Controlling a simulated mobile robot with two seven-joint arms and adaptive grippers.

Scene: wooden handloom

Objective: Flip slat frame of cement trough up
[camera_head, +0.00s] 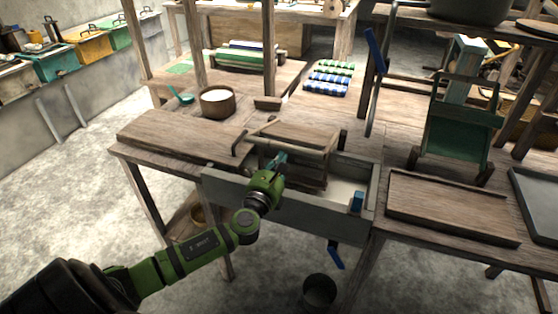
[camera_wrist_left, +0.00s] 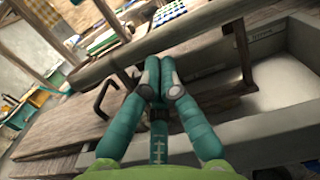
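The cement trough (camera_head: 225,188) is a long grey box set into the bench, with pale material inside at its right end. The brown wooden slat frame (camera_head: 312,172) sits at the trough, its lower part inside it and a round bar along its top. In the left wrist view a wooden bar (camera_wrist_left: 215,31) runs across just beyond my fingertips. My left gripper (camera_head: 280,158) is at the frame's near left side. Its teal fingers meet at the tips (camera_wrist_left: 160,75) with nothing visible between them. Contact with the bar cannot be told. My right gripper is out of view.
A blue block (camera_head: 357,201) is at the trough's right end. Wooden boards (camera_head: 170,135) lie on the bench to the left, with a bowl (camera_head: 217,103) behind. A wooden tray (camera_head: 450,208) is to the right. A dark bucket (camera_head: 319,291) stands on the floor below.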

